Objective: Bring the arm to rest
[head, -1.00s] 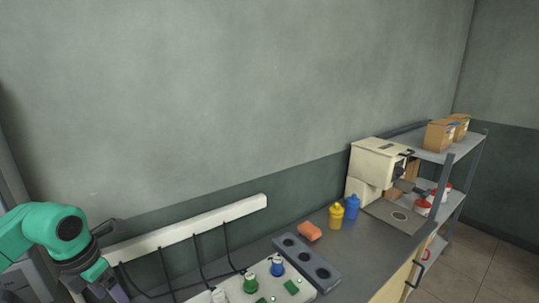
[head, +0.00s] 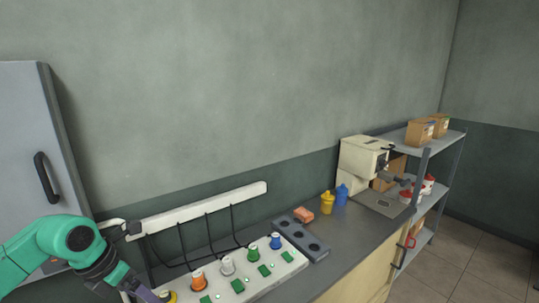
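My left arm comes in from the left, green with a dark wrist. My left gripper (head: 148,296) is at the bottom edge, close to the left end of a white board (head: 222,291); its fingertips are too cut off to read. The board carries several coloured knobs: yellow (head: 168,297), orange (head: 198,280), white (head: 227,265), green (head: 253,252) and blue (head: 275,241). Green squares lie in front of them. I cannot tell whether the gripper touches the yellow knob. My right gripper is out of view.
A grey cabinet (head: 40,140) hangs at left. A white power strip (head: 200,209) with cables runs along the wall. A grey holed block (head: 300,239), orange sponge (head: 303,215), yellow bottle (head: 327,202), blue bottle (head: 341,194) and cream machine (head: 362,160) stand on the counter. Shelves (head: 437,141) are beyond.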

